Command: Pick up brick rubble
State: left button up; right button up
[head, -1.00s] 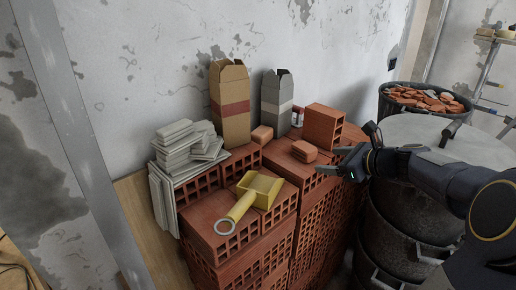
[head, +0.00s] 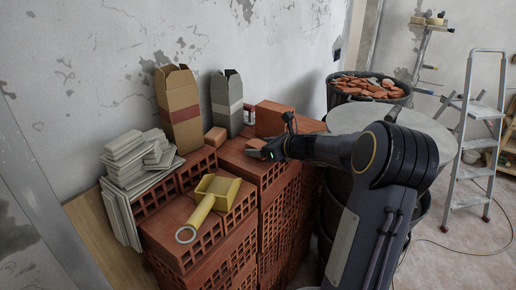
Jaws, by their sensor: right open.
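Stacked hollow red bricks (head: 205,240) form a bench against the wall. A small piece of brick rubble (head: 215,136) lies on top, in front of the cardboard boxes. More orange rubble (head: 256,143) lies further right, at the fingers of my right gripper (head: 262,152) and partly hidden by them. My right gripper is open and low over the stack; I cannot tell whether the rubble is between its fingers. A black bucket (head: 398,100) behind holds a heap of brick rubble (head: 370,86). My left gripper is out of view.
A yellow scoop (head: 213,195), grey tile pieces (head: 135,160), a tan box (head: 180,110), a grey box (head: 228,105) and an upright hollow brick (head: 272,118) crowd the stack. A drum with a grey top (head: 428,130) stands right of it. A stepladder (head: 480,130) stands on clear floor at right.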

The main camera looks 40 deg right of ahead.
jog(key=c, duration=1.2)
jog(key=shift+r, duration=0.2)
